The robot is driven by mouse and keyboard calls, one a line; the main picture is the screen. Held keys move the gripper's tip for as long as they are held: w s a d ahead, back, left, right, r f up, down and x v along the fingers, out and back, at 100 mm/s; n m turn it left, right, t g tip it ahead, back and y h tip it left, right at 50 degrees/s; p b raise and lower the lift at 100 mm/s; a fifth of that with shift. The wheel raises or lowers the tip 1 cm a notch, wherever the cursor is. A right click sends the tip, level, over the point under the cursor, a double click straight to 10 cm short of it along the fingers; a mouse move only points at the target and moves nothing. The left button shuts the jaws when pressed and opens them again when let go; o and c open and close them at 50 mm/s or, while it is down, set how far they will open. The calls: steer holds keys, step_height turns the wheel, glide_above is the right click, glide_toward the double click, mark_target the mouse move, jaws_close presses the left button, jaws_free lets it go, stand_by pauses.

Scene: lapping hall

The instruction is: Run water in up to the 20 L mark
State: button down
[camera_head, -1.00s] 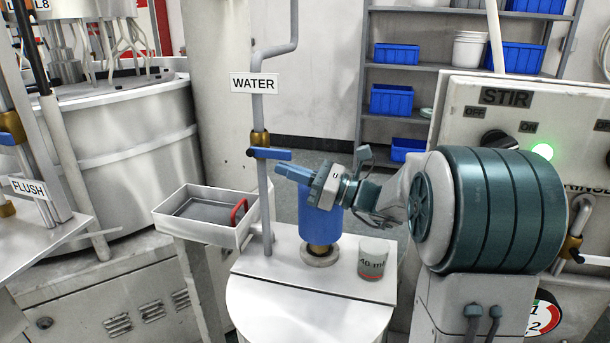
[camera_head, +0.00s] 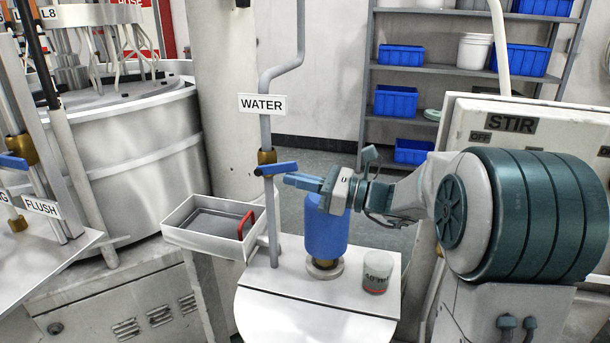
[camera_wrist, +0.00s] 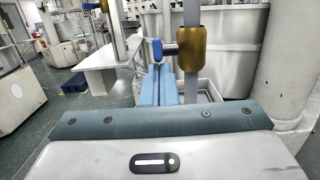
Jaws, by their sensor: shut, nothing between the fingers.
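The water pipe (camera_head: 268,120) stands upright with a "WATER" sign (camera_head: 262,104). Its brass valve (camera_head: 266,157) has a blue lever (camera_head: 278,168) lying across the pipe, its right end slightly raised. The valve (camera_wrist: 202,48) and the rounded end of the lever (camera_wrist: 155,50) also show in the wrist view. My gripper (camera_head: 290,181) is shut and empty, its blue fingers pointing left, just below the lever's right end in the picture. In the wrist view my fingers (camera_wrist: 160,84) point towards the lever; contact cannot be told. No 20 L mark or water level is readable.
A blue cylinder (camera_head: 326,240) stands below my gripper on a white top (camera_head: 300,296), beside a small cup (camera_head: 377,271). A "FLUSH" pipe stands far left; the STIR panel (camera_head: 480,125) is right.

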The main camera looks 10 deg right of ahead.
stand_by(0.4)
steer(key=b+v, duration=0.1)
steer(key=v, duration=1.2)
steer(key=shift+d, duration=0.35)
steer(key=shift+s+a, duration=0.1)
steer(key=shift+s, duration=0.1)
